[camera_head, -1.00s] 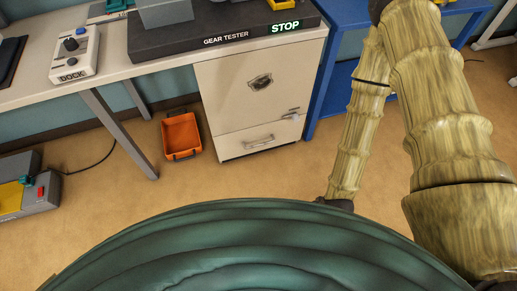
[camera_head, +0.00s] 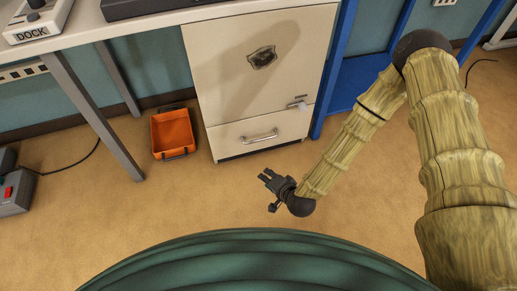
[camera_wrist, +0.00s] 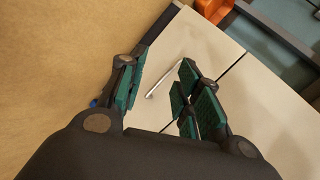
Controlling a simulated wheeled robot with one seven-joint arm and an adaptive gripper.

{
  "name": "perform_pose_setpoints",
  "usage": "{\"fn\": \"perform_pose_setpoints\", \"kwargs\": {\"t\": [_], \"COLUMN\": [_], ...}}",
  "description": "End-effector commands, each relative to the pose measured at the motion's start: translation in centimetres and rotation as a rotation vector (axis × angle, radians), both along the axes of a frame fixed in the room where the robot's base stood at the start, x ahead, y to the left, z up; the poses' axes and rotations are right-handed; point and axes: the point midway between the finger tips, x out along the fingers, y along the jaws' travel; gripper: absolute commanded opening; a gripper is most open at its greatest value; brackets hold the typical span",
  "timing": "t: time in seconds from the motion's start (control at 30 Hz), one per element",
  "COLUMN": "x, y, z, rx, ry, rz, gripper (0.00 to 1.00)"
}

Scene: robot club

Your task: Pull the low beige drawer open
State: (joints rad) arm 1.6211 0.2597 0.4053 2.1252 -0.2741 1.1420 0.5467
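The low beige drawer (camera_head: 232,138) is the bottom front of the beige cabinet and looks closed. Its silver bar handle (camera_head: 260,136) runs across its face. My gripper (camera_head: 268,178) is low over the floor, in front of the drawer and apart from it. In the wrist view my gripper (camera_wrist: 157,92) is open, with green pads on both fingers. The handle (camera_wrist: 165,80) shows beyond and between the fingers, not touched, against the drawer front (camera_wrist: 175,55).
A beige cabinet door (camera_head: 262,65) with a small latch (camera_head: 298,104) is above the drawer. An orange bin (camera_head: 172,133) sits on the floor to the left, near a grey table leg (camera_head: 95,115). A blue frame (camera_head: 340,85) stands at right. The floor before the drawer is clear.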

Motion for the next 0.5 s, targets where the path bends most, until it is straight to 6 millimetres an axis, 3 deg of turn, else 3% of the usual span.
{"fn": "perform_pose_setpoints", "kwargs": {"t": [0.03,0.5], "x": [1.2,11.1], "y": [0.3,1.5], "z": [-2.0,-6.2], "rx": [0.031,0.334], "ry": [-0.023,-0.222], "rz": [-0.026,-0.258], "gripper": [0.34,0.34]}}
